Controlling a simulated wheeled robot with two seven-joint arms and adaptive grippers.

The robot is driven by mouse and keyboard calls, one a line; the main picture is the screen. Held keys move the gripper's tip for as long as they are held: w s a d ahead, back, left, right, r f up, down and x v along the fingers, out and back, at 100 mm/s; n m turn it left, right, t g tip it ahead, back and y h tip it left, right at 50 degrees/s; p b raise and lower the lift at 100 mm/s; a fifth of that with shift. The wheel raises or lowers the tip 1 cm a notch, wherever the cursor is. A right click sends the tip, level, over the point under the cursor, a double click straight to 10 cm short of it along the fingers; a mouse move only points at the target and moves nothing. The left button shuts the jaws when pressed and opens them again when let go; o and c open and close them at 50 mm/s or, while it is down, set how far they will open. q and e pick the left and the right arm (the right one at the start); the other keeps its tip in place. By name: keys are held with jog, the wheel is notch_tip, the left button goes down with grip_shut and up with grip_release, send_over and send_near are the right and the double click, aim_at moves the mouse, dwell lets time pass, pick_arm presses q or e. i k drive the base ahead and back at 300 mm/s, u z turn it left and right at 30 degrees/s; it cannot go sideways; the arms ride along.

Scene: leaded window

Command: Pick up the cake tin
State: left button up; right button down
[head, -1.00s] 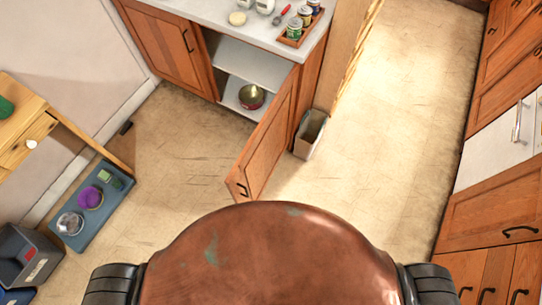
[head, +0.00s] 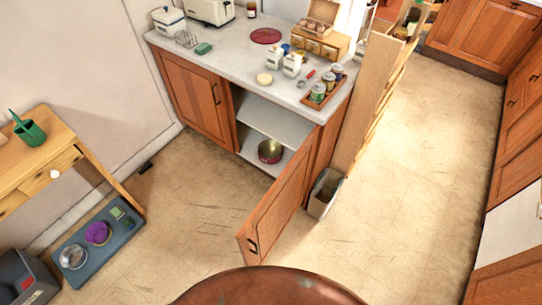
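A round red tin with a gold-coloured inside or top (head: 270,151) sits on the lower shelf of the open cupboard (head: 269,123), under the counter. It may be the cake tin, but it is too small to be sure. The cupboard door (head: 277,212) stands open toward me, to the right of the tin. Neither of my grippers is in view.
The counter (head: 225,50) holds a toaster, canisters, a red disc (head: 266,36) and a tray of jars (head: 323,91). An open bin (head: 325,193) stands right of the door. A blue tray (head: 98,242) lies on the left floor. Floor before the cupboard is clear.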

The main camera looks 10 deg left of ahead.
aim_at(269, 151)
jog(key=u, duration=0.25)
jog(key=k, duration=0.35)
jog(key=u, duration=1.05)
jog(key=k, duration=1)
jog(key=u, duration=0.8)
jog(key=i, duration=1.5)
jog(key=z, duration=0.6)
jog(key=i, duration=1.95)
jog(key=z, duration=1.3)
jog(key=i, duration=0.6)
jog(key=z, duration=0.15)
